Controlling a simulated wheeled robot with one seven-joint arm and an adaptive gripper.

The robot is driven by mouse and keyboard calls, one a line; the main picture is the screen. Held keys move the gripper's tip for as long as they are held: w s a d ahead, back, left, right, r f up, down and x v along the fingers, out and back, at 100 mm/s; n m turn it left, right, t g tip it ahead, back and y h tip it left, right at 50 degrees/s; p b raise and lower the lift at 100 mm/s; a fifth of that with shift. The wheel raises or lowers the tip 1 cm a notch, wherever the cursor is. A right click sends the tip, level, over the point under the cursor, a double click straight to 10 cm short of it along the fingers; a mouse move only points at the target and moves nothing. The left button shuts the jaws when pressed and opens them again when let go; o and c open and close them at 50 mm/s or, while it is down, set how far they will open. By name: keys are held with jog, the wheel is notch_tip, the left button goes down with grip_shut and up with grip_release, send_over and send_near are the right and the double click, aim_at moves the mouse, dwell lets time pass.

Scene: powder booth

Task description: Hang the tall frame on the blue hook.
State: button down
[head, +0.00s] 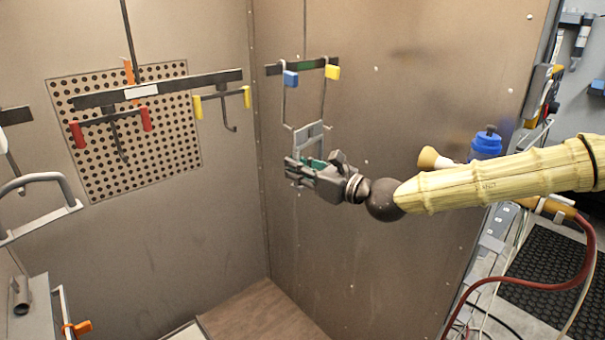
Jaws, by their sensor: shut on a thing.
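My gripper (294,170) is shut on a grey rectangular frame (310,136), which stands up above the jaws. The frame's lower part is hidden by the jaws. The blue hook, marked by a blue tag (291,79), hangs from a short dark bar (300,66) by the right wall, with a thin wire running down from the tag. A yellow-tagged hook (332,72) hangs beside it on the same bar. The frame's top is near the lower ends of these wires in the picture. I cannot tell whether it touches the blue hook.
A longer dark bar (180,84) carries red-tagged (110,128) and yellow-tagged (222,103) hooks before a perforated panel (180,150). A grey handled part (40,205) is at far left. A blue-capped container (486,143) shows behind my arm. The booth floor (265,315) looks clear.

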jog(key=x, duration=0.1)
jog(key=b+x, duration=0.1)
jog(key=x, duration=0.1)
jog(key=shift+w, duration=0.5)
jog(key=shift+w+d+x, duration=0.15)
jog(key=shift+x, duration=0.85)
jog(key=shift+w+d+x, duration=0.15)
jog(key=shift+w+x, duration=0.05)
jog(key=shift+x, duration=0.8)
jog(key=shift+w+a, duration=0.15)
jog(key=shift+f, duration=0.65)
dwell(0.4)
dwell(0.3)
jog(key=c, duration=1.5)
grip_release()
